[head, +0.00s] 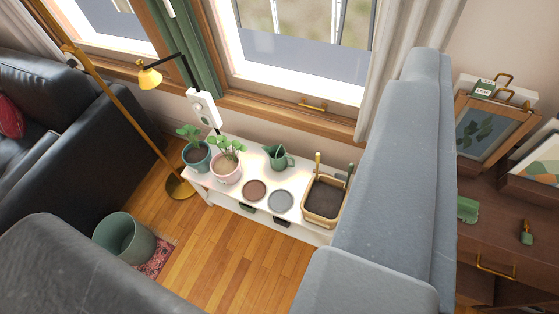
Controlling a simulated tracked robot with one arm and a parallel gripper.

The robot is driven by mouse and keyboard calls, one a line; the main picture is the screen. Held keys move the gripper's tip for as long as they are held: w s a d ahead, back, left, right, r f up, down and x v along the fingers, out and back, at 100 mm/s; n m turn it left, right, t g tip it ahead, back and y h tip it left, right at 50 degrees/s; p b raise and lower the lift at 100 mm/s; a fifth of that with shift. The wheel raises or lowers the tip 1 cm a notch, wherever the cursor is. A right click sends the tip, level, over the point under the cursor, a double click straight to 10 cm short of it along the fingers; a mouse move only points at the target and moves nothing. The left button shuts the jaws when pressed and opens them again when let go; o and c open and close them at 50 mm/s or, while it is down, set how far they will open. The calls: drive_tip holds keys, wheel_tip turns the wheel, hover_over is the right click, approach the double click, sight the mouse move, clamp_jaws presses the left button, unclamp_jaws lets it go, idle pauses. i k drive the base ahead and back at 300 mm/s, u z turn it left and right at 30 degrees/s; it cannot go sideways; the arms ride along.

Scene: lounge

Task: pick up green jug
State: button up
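A small dark green jug (279,160) stands upright on a low white bench (234,194) under the window. Its handle shows on its right side, and nothing covers it from this view. The jug stands behind a brown round dish and a grey round dish. My gripper is not in view.
Two potted plants (225,165) stand left of the jug, and a wooden tray (323,202) with upright tools stands right. A light blue sofa (395,190) hides the bench's right end. A green bin (124,238) and dark sofas are left. Wooden floor (215,255) before the bench is clear.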

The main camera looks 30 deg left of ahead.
sight(280, 165)
drive_tip(key=u, duration=0.75)
drive_tip(key=i, duration=1)
drive_tip(key=z, duration=0.65)
